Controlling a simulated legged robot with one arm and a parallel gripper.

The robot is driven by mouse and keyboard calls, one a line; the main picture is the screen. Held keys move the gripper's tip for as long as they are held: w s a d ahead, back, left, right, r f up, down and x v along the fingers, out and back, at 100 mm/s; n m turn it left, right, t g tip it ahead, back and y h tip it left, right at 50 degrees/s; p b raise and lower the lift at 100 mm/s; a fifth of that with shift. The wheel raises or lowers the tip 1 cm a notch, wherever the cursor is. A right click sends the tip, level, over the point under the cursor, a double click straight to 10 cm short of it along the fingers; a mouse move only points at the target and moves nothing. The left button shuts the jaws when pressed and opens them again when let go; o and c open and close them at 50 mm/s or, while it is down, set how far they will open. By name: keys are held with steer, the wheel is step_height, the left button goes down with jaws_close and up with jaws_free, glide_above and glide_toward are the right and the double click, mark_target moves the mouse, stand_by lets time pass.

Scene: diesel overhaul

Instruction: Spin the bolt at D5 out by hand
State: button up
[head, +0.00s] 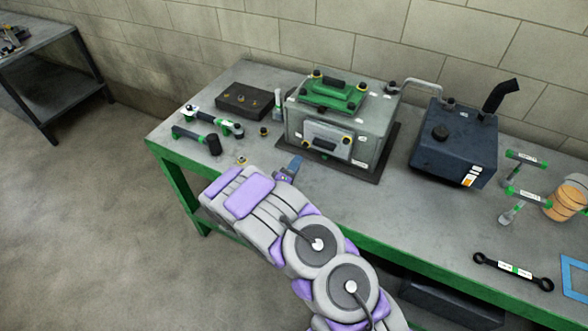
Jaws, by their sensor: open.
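The grey engine block (375,122) stands on a dark mat on the bench. Its green top cover (330,93) has dark-headed bolts with yellow collars at its corners. Its grey front cover (326,141) carries more such bolts, including one at the left (308,141) and one at the upper right (347,139). The labels are too small to read, so I cannot tell which bolt is D5. My gripper (265,166) is at the bench's front edge, in front of and left of the block, apart from it. It is open. My arm hides part of it.
A dark bolt tray (245,101) and hand tools (197,139) lie left of the block. A dark blue tank (455,142) stands right. The bench front right of my gripper is clear.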

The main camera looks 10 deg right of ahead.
mark_target(304, 147)
steer(key=shift+w+a+f, duration=0.1)
steer(key=shift+w+a, duration=0.1)
steer(key=shift+a, duration=0.3)
steer(key=shift+w+a, duration=0.15)
steer(key=shift+a, duration=0.3)
steer(key=shift+w+a+b, duration=0.1)
steer(key=shift+w+b, duration=0.25)
steer(key=shift+b, duration=0.15)
steer(key=shift+w+f, duration=0.1)
steer(key=shift+w, duration=0.25)
steer(key=w+d, duration=0.1)
steer(key=d, duration=0.1)
steer(key=w+d+b, duration=0.1)
steer(key=d, duration=0.1)
steer(key=w+d+b, duration=0.1)
steer(key=shift+d, duration=0.4)
steer(key=shift+w+d, duration=0.15)
steer(key=shift+w, duration=0.4)
steer(key=shift+w+a+r+p, duration=0.15)
steer(key=shift+w+a, duration=0.15)
steer(key=shift+a, duration=0.15)
steer(key=shift+w+a+r+p, duration=0.15)
steer(key=shift+w+a, duration=0.1)
steer(key=shift+a, duration=0.2)
steer(key=shift+d+f, duration=0.1)
steer(key=shift+d, duration=1)
steer(key=shift+a, duration=0.45)
steer(key=c, duration=0.6)
steer(key=shift+d, duration=0.1)
jaws_close()
